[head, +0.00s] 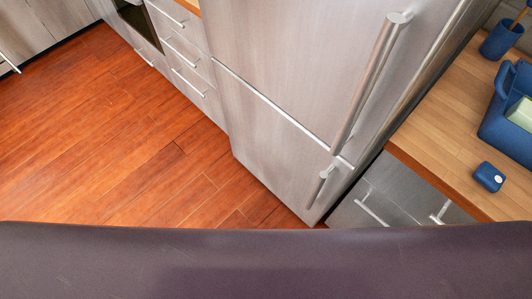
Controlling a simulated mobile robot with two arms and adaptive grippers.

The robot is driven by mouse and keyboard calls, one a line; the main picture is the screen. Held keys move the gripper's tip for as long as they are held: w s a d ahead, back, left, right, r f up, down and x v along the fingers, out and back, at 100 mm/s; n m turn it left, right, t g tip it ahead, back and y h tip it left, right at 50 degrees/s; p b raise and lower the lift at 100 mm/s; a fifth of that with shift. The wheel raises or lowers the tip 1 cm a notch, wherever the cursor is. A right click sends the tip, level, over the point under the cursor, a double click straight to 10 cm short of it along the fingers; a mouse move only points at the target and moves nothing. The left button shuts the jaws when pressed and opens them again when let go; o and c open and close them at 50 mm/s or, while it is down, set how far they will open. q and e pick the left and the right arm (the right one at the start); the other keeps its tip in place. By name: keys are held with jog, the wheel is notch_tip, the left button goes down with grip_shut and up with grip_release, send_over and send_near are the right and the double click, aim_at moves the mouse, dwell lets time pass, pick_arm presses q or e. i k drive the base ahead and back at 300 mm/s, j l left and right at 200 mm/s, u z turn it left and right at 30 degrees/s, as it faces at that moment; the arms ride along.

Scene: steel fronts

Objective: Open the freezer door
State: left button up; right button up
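A steel fridge-freezer stands right of the middle in the head view. Its tall upper door (285,50) has a long bar handle (370,80). Below a seam is the lower door (265,150), with a shorter bar handle (321,186) near its right edge. Both doors look shut. Which of the two is the freezer door is not marked. The lower part of the lower handle runs down toward the floor side. Neither of my grippers is in view, and nothing touches either handle.
Steel drawers (185,55) with bar handles stand left of the fridge. A wooden counter (440,120) on the right holds a blue caddy (497,115), a blue cup (500,40) and a small blue object (489,177). The wooden floor (110,140) is clear.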

aim_at(296, 165)
jog(key=k+j+z, duration=0.1)
jog(key=j, duration=0.3)
jog(key=k+j+z, duration=0.15)
jog(key=j, duration=0.25)
jog(key=k+j+z, duration=0.1)
jog(key=j, duration=0.3)
jog(key=k+j+z, duration=0.15)
jog(key=j, duration=0.25)
jog(key=k, duration=0.05)
